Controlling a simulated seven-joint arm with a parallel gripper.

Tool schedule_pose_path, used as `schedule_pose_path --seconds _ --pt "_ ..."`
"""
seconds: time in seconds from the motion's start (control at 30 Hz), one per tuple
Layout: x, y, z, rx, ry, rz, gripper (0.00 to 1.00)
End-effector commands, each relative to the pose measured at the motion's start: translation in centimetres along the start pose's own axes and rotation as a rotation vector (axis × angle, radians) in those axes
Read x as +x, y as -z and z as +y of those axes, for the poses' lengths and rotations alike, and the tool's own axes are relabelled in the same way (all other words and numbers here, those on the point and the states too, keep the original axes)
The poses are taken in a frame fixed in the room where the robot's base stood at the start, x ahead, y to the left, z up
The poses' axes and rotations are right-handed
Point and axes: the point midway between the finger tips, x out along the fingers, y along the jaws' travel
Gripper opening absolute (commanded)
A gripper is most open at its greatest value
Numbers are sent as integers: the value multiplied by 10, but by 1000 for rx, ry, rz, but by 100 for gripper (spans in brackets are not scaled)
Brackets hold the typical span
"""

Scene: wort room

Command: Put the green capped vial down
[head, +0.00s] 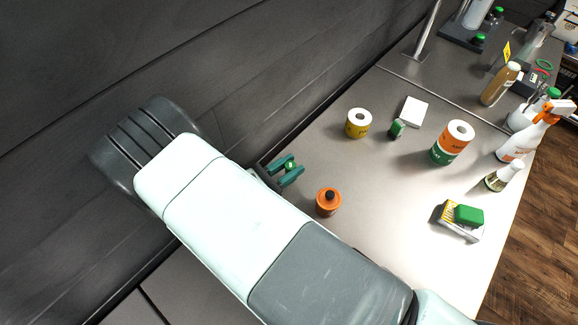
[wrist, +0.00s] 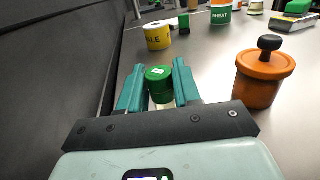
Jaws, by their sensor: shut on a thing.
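The green capped vial (wrist: 159,80) is held upright between the two teal fingers of my gripper (wrist: 158,90) in the wrist view. Its cap tops a pale body, of which only a little shows below. In the head view my gripper (head: 286,171) is near the left edge of the grey table (head: 385,190), and the green cap (head: 291,165) shows between the fingers. My gripper is shut on the vial. The vial's lower end is hidden, so I cannot tell whether it touches the table.
An orange jar (head: 328,204) with a black knob stands close to the right of my gripper. A yellow-labelled roll (head: 358,124), a small green item (head: 397,129), a white block (head: 413,111) and an orange-and-green roll (head: 452,143) stand farther off. The table's middle is clear.

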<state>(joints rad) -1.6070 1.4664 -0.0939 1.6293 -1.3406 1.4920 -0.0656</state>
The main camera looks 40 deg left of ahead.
Motion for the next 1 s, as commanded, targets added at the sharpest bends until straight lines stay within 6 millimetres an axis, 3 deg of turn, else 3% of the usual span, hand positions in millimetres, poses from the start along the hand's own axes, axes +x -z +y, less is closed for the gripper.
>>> schedule_pose_path --seconds 0.23,0.27,0.4,0.73,1.0 --pt "0 3 0 -1 0 -1 3" --pt "0 2 0 -1 0 0 37" --pt "0 2 0 -1 0 0 58" --pt "0 -2 0 1 0 0 58" --pt "-43 0 1 2 -3 1 58"
